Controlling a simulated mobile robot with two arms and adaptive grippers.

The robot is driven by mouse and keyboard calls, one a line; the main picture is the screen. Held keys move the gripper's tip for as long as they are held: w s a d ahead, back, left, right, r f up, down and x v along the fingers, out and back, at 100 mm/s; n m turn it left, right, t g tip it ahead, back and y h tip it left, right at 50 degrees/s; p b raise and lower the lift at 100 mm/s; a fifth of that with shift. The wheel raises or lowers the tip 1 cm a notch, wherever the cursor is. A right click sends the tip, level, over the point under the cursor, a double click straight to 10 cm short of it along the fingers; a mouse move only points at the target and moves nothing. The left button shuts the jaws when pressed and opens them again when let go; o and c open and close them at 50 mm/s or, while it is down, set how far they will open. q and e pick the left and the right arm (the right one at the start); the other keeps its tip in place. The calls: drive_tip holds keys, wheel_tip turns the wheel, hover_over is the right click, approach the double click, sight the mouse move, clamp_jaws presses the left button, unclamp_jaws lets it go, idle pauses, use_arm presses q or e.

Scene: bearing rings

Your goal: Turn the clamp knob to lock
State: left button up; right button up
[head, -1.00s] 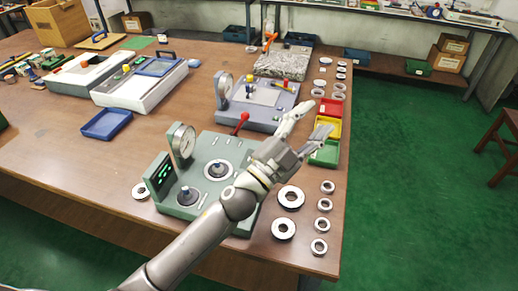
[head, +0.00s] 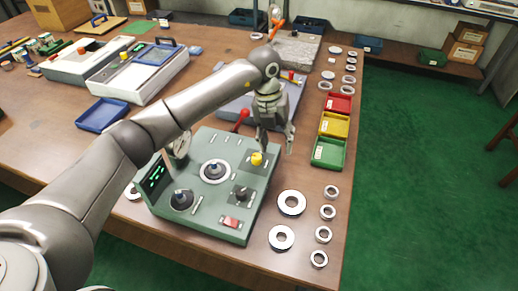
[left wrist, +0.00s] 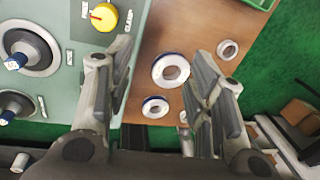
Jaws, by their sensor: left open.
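The yellow clamp knob (head: 256,158) sits on the right part of the green test fixture's top (head: 218,140). In the left wrist view the knob (left wrist: 104,17) is at the top, beside a small label, with a red pointer mark facing left. My left gripper (head: 276,148) points down above the fixture's right edge, open and empty. In the left wrist view its fingers (left wrist: 162,58) are spread wide, and the knob lies up and left of the left fingertip, not between the fingers. My right gripper is not in view.
Red, yellow and green trays (head: 329,153) line the table's right edge.

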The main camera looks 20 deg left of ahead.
use_arm(q)
drive_tip(key=r+n+y, duration=0.1)
drive_tip(key=r+y, duration=0.1)
hover_over(257, 156)
drive_tip(key=d, duration=0.1)
drive_tip(key=f, duration=0.3)
drive_tip(key=f+p, duration=0.1)
drive_tip(key=f, duration=0.2)
drive_tip(key=a+f+p, duration=0.1)
drive_tip(key=f, duration=0.2)
drive_tip(key=shift+s+f, duration=0.15)
drive_tip(key=shift+f, duration=0.85)
drive_tip(key=c, duration=1.1)
